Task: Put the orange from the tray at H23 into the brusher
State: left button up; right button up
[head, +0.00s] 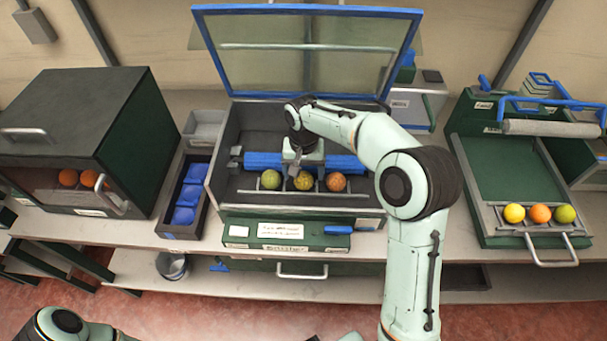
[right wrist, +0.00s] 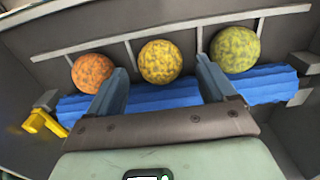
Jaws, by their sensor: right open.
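The open machine in the middle, with blue roller brushes (head: 262,160) and a raised glass lid, looks like the brusher (head: 225,175). A row of a greenish (head: 271,179), a yellow (head: 304,180) and an orange-coloured (head: 336,182) fruit sits in it, along its front rail. My right gripper (head: 296,170) is inside, open. In the right wrist view its fingers (right wrist: 161,66) point at the yellow fruit (right wrist: 160,62), which shows between the tips; whether they touch it I cannot tell. No tag readable as H23 shows. My left gripper is out of view.
At right, a green tray machine (head: 510,180) with a grey roller holds yellow, orange and green fruits (head: 540,213) at its front. At left, a dark closed box (head: 90,120) shows fruits behind its window. A blue-lined bin (head: 184,195) stands beside the middle machine.

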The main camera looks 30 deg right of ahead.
aim_at(304, 175)
notch_tip(304, 175, up, 6)
jog(key=shift+f+p, duration=0.15)
jog(key=shift+p, duration=0.15)
jog(key=shift+f, duration=0.1)
dwell(0.3)
